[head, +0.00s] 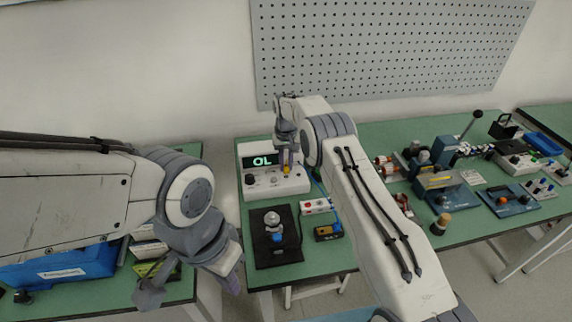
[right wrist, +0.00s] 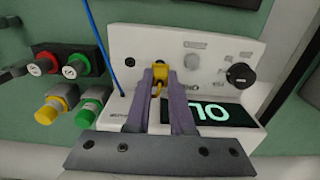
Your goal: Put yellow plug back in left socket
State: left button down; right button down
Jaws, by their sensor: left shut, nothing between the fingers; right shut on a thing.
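The white meter (head: 290,184) stands on the green bench with "OL" on its display (head: 262,161). My right gripper (head: 287,162) is at the meter's front right, shut on the yellow plug (head: 286,171). In the right wrist view the yellow plug (right wrist: 158,84) sits between the purple fingers, close against the meter's panel (right wrist: 140,50). The fingers hide its tip, so I cannot tell whether it is in a socket. The left socket cannot be made out. My left gripper (head: 232,283) is shut and empty, low at the left, away from the meter.
A black mat (head: 262,252) with a small device lies in front of the meter. Red, green and yellow connectors (right wrist: 65,100) and a blue cable (right wrist: 98,35) are beside it in the right wrist view. A blue bin (head: 70,266) is at left; several devices crowd the right bench.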

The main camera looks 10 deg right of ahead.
jog(key=shift+f+b, duration=0.75)
jog(key=shift+b, duration=0.05)
dwell(1.2)
jog(key=shift+f, duration=0.1)
dwell(0.3)
jog(key=shift+f+b, duration=0.35)
jog(key=shift+b, duration=0.1)
jog(key=c, duration=0.7)
grip_release()
jog(key=shift+r, duration=0.1)
